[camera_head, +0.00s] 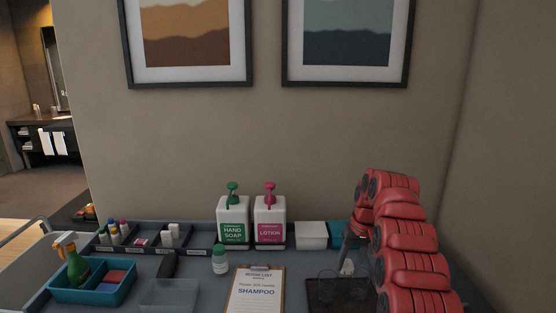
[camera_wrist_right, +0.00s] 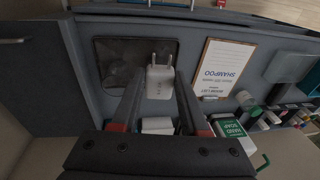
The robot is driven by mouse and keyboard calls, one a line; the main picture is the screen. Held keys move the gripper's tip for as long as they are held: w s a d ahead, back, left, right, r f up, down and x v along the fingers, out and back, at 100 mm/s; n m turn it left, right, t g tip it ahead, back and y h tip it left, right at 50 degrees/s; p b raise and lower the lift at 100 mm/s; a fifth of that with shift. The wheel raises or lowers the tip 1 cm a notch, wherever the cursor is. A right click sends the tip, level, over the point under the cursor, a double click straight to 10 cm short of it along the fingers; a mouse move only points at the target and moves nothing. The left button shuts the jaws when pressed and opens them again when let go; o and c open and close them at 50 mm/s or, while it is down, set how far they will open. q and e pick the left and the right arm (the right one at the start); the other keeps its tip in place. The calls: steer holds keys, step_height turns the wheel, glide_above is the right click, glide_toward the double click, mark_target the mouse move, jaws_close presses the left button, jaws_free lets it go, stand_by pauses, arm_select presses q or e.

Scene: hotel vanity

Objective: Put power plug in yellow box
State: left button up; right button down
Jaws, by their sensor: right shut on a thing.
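A white power plug (camera_head: 346,268) is between the fingers of my right gripper (camera_head: 350,258), above the dark tray at the front right of the counter. In the right wrist view the plug (camera_wrist_right: 160,80) shows with its prongs pointing away, at the tips of my right gripper (camera_wrist_right: 158,92), which is shut on it. No yellow box can be made out in either view. My left gripper is not in view.
The dark tray (camera_head: 322,296) lies beside a clipboard (camera_head: 255,291). Behind stand soap (camera_head: 232,232) and lotion (camera_head: 270,233) bottles, a white box (camera_head: 311,235) and a teal box (camera_head: 336,228). A teal divided bin (camera_head: 98,297) with a spray bottle (camera_head: 74,264) is at left.

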steer(key=shift+s+a, duration=0.2)
